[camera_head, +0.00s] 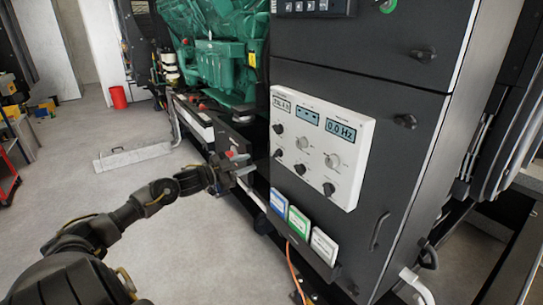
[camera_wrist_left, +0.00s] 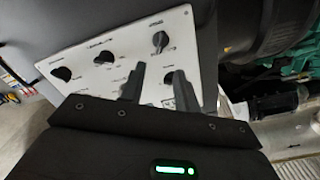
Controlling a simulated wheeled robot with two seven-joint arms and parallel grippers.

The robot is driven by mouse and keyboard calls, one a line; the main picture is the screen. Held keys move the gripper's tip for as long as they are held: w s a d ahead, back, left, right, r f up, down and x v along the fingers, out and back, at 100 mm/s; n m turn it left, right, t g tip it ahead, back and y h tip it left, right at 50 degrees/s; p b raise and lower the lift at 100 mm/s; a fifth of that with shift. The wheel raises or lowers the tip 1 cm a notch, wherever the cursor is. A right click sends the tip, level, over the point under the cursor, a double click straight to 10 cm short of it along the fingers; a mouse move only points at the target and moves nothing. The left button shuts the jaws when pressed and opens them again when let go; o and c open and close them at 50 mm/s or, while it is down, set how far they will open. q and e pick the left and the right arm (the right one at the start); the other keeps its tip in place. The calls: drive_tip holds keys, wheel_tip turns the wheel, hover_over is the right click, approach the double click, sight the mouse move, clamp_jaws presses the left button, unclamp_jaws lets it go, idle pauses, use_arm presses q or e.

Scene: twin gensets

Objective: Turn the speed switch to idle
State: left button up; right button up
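The labels are too small to read, so I cannot tell which knob is the speed switch. My left gripper (camera_head: 243,168) is left of the panel, near its lower left knobs. In the left wrist view the panel (camera_wrist_left: 125,45) is tilted and shows several dark knobs. The two fingers of my left gripper (camera_wrist_left: 158,86) are apart in front of the panel, with no knob clearly held. My right gripper is not in view.
Blue, green and white label cards (camera_head: 299,222) sit below the panel. An orange cable (camera_head: 291,262) hangs under them. A green engine (camera_head: 215,55) stands behind at the left. A red bucket (camera_head: 118,97) is on the floor. The floor at the left is mostly open.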

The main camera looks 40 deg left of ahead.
sight(277, 154)
use_arm(q)
drive_tip(key=p+x, duration=0.2)
drive_tip(key=x, duration=0.8)
drive_tip(key=shift+w, duration=0.3)
clamp_jaws()
